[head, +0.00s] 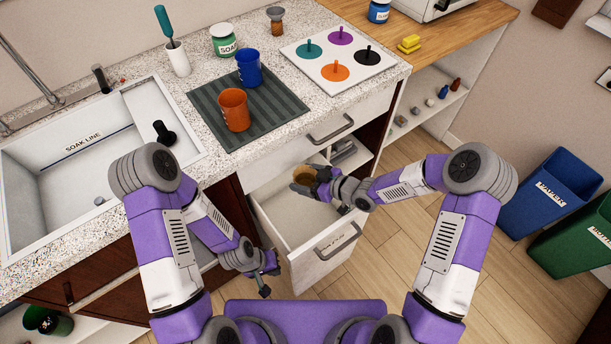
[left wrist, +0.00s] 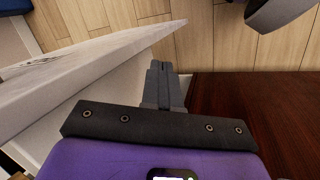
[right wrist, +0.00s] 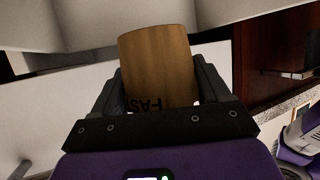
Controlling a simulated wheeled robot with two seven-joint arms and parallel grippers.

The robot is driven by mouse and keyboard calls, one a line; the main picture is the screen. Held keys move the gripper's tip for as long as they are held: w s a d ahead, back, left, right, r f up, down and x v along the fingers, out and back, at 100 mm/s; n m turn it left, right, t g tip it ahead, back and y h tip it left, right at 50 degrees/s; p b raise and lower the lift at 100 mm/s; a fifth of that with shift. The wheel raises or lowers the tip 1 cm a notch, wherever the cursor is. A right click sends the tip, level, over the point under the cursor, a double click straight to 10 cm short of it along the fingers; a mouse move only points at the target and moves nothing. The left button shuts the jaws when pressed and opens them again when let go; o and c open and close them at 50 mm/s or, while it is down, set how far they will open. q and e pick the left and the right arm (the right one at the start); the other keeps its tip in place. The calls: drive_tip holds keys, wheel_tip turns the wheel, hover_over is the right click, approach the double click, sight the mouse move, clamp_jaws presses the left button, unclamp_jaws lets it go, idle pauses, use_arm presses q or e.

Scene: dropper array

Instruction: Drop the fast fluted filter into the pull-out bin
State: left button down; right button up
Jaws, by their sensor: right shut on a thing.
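The fast fluted filter (right wrist: 157,62) is a tan, ribbed cup shape with dark lettering "FAS" partly visible. It also shows in the head view (head: 302,175). My right gripper (head: 306,182) is shut on it, one finger on each side. In the head view they appear over the back part of the pull-out bin (head: 320,262), a white drawer standing open below the counter. Its inside looks empty where visible; the arm hides part of it. My left gripper (head: 265,290) is shut and empty beside the bin's left front; its fingers meet in the left wrist view (left wrist: 163,85).
The counter above holds a sink (head: 55,195), a striped mat (head: 215,102) with an orange cup (head: 234,110) and a blue cup (head: 249,68), and a white board (head: 310,80) with coloured knobs. Blue (head: 545,195) and green (head: 580,235) bins stand at right. Floor between is clear.

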drive_tip(key=shift+f, duration=0.3)
drive_tip(key=o, duration=0.8)
drive_tip(key=shift+r, duration=0.1)
wheel_tip(320, 180, up, 10)
drive_tip(key=p, duration=0.4)
